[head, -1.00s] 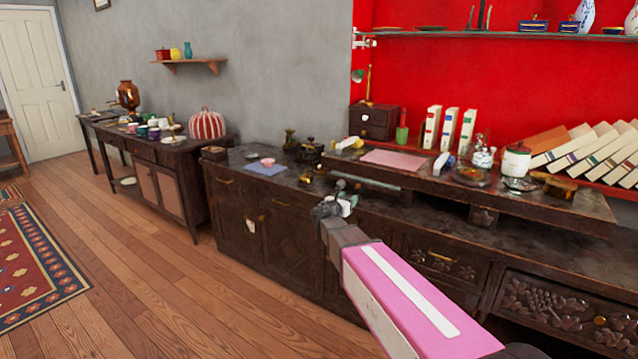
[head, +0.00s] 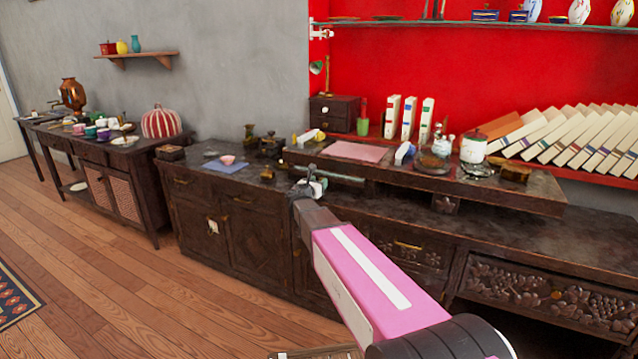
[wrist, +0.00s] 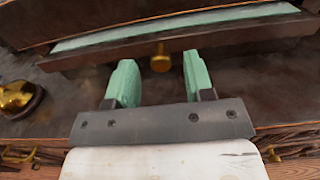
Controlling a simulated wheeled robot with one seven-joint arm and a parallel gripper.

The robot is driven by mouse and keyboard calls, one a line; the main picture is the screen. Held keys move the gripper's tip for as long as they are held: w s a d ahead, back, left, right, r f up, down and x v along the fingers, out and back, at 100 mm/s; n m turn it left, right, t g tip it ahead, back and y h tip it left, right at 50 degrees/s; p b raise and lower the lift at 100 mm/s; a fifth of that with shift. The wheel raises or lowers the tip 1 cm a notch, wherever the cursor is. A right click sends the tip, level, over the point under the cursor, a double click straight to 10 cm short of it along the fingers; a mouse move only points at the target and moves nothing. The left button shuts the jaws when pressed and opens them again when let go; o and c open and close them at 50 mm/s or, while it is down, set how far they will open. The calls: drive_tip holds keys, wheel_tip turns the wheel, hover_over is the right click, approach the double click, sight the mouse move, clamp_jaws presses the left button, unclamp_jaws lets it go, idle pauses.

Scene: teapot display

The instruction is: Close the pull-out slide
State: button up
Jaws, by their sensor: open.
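The pull-out slide (wrist: 95,56) lies across the top of the wrist view, with a dark wooden front edge and a pale green top. It sticks out from under the raised wooden shelf, and a small brass knob (wrist: 160,64) is on its front. Its green strip also shows in the head view (head: 340,176), partly behind my gripper. My gripper (wrist: 158,57) is open, with one green-padded finger on each side of the knob in the picture. Nothing is held. I cannot tell whether the fingers touch the slide. In the head view my gripper (head: 308,184) is at the slide's front.
The raised shelf (head: 460,186) carries a pink mat (head: 354,151), upright books, jars and small dishes. A blue cloth with a pink cup (head: 227,160) lies on the cabinet top to the left. A brass object (wrist: 18,97) is left of my gripper. Open wooden floor is at left.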

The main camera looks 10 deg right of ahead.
sight(324, 177)
drive_tip(key=shift+w+d, duration=0.3)
drive_tip(key=shift+w, duration=0.1)
clamp_jaws()
drive_tip(key=x, duration=0.4)
drive_tip(key=shift+w, duration=0.15)
unclamp_jaws()
drive_tip(key=shift+d, duration=0.1)
drive_tip(key=v, duration=1.1)
